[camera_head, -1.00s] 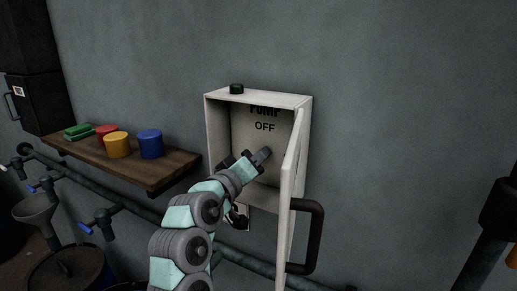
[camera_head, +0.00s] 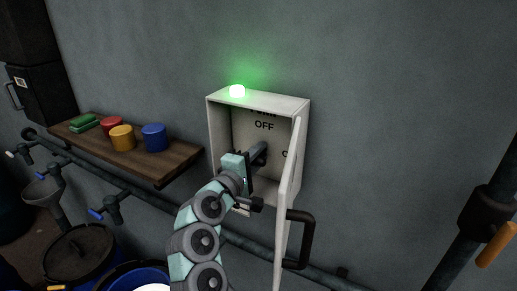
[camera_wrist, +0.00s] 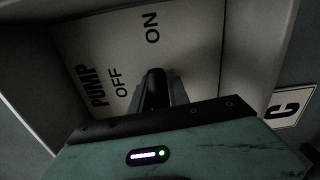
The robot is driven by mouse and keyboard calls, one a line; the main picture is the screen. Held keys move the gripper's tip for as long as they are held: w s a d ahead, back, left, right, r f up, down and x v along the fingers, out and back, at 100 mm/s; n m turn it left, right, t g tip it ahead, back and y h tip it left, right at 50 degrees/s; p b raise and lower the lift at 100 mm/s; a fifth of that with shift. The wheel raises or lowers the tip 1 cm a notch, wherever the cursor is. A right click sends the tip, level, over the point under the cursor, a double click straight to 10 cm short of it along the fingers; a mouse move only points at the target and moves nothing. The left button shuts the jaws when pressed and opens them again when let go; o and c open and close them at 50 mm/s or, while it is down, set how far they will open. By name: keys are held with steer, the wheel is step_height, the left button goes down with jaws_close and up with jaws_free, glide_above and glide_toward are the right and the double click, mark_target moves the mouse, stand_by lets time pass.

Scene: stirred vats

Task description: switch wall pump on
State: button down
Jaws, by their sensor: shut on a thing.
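The pump box (camera_head: 219,125) is a pale wall cabinet with its door (camera_head: 289,185) swung open toward me. Its back panel reads PUMP and OFF; the wrist view also shows ON. The lamp (camera_head: 237,91) on top of the box glows green. My gripper (camera_head: 260,152) reaches into the box from below left. In the wrist view my gripper (camera_wrist: 160,98) is shut on the dark switch handle (camera_wrist: 154,82), in front of the panel beside the OFF label. The handle's base and exact angle are largely hidden by my fingers.
The open door's black handle (camera_head: 308,240) sticks out right of my arm. A wooden shelf (camera_head: 165,170) at left holds red, yellow and blue cups and a green block. Pipes, valves and blue vats lie below. An orange lever (camera_head: 497,245) is at far right.

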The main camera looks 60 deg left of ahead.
steer(key=shift+n, duration=0.5)
steer(key=c, duration=1.2)
jaws_free()
steer(key=shift+s, duration=0.1)
steer(key=b+v, duration=0.2)
steer(key=v, duration=0.8)
steer(key=shift+s+d, duration=0.2)
steer(key=shift+s, duration=0.05)
